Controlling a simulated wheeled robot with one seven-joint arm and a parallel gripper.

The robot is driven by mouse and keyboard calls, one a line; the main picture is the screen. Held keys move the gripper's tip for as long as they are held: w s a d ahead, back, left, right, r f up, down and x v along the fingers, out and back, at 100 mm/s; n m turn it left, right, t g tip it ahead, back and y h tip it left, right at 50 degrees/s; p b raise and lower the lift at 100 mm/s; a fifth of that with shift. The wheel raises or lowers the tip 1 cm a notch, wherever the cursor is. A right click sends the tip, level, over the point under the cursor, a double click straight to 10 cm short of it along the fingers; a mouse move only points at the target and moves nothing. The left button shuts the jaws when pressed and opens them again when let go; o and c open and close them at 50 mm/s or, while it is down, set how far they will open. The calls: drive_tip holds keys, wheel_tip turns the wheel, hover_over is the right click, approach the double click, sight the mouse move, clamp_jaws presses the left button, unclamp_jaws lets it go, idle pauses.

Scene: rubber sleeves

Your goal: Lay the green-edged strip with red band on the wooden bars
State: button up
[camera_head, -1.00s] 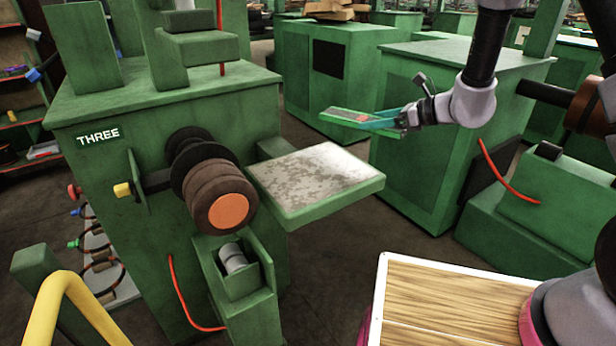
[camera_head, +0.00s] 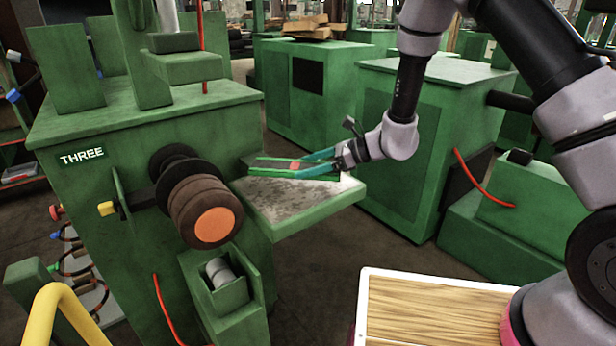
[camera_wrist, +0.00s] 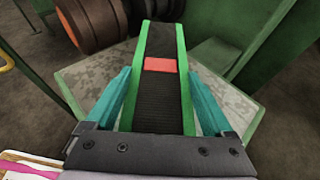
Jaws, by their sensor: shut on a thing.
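The green-edged strip (camera_head: 285,168) is dark in the middle, with a red band across it. My gripper (camera_head: 323,160) has teal fingers shut on it from both long sides. The strip points left, above the grey worn plate of the machine marked THREE; I cannot tell if it touches the plate. In the wrist view the strip (camera_wrist: 160,100) runs away from me between the fingers, its red band (camera_wrist: 160,65) beyond the fingertips. A wood-slatted surface with a white rim (camera_head: 362,300) is at the bottom right; I cannot tell if its slats are the wooden bars.
The grey plate (camera_head: 290,205) with its green edge lies below the strip. A dark roller with an orange end (camera_head: 215,225) juts out left of it. A green cabinet (camera_head: 435,130) stands behind. Wood pieces (camera_head: 305,30) lie on another cabinet at the back.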

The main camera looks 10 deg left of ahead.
drive_tip(key=shift+f, duration=1.55)
drive_tip(key=shift+f, duration=0.1)
drive_tip(key=o, duration=1.6)
